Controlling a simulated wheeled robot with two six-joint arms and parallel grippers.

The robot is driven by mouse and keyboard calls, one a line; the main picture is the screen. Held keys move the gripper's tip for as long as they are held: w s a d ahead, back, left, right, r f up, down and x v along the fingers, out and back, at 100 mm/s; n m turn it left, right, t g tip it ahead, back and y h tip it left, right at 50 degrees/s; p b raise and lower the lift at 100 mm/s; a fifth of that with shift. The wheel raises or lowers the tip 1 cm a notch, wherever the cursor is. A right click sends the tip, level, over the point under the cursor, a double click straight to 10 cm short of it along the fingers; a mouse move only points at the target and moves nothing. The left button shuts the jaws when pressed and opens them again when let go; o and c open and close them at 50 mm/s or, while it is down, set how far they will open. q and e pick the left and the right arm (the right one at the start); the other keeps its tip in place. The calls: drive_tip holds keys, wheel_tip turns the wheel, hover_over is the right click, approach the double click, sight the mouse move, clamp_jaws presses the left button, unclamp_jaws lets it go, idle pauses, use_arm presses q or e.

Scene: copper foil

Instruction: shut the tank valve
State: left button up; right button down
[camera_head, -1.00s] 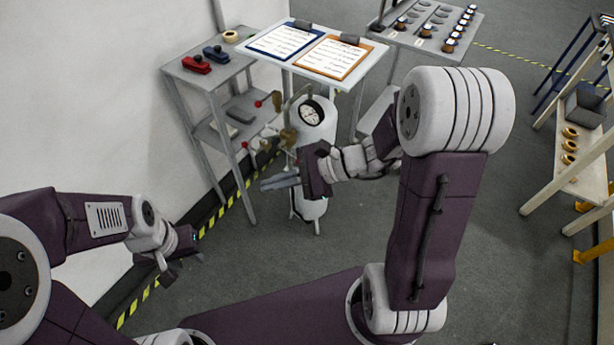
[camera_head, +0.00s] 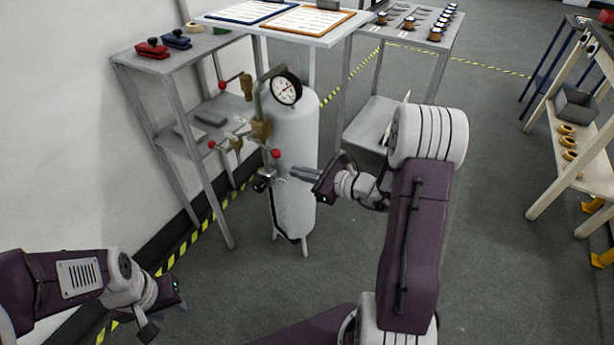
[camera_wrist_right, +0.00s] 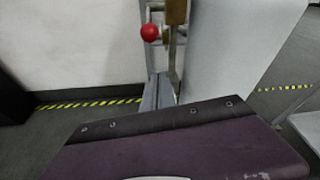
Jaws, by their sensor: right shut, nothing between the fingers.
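The white tank (camera_head: 297,150) stands upright on legs, with a round gauge (camera_head: 286,88) near its top. Brass valve fittings (camera_head: 261,129) sit on its left side. A lever with a red ball (camera_head: 276,153) hangs low beside them; a red ball also shows in the right wrist view (camera_wrist_right: 150,32), beside a brass part (camera_wrist_right: 176,12). My right gripper (camera_head: 292,172) is shut and empty, pointing left across the tank's front, just below and right of that red ball. Its fingers (camera_wrist_right: 158,92) show below the ball. My left gripper (camera_head: 149,330) hangs low at the left; its finger gap is unclear.
A grey shelf (camera_head: 190,52) left of the tank holds red and blue tools. More red-ended levers (camera_head: 219,86) stick out near it. A table with clipboards (camera_head: 330,38) stands behind the tank. A wooden rack (camera_head: 560,150) is at the right. Floor in front is open.

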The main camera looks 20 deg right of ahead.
sight(264, 147)
drive_tip(key=w+a+r, duration=0.2)
drive_tip(key=w+a, duration=0.1)
drive_tip(key=shift+w+r, duration=0.1)
drive_tip(key=shift+r, duration=0.2)
drive_tip(key=r+p, duration=0.3)
drive_tip(key=shift+s+d+r+g, duration=0.1)
drive_tip(key=shift+s+d+g, duration=0.15)
drive_tip(key=shift+g, duration=0.15)
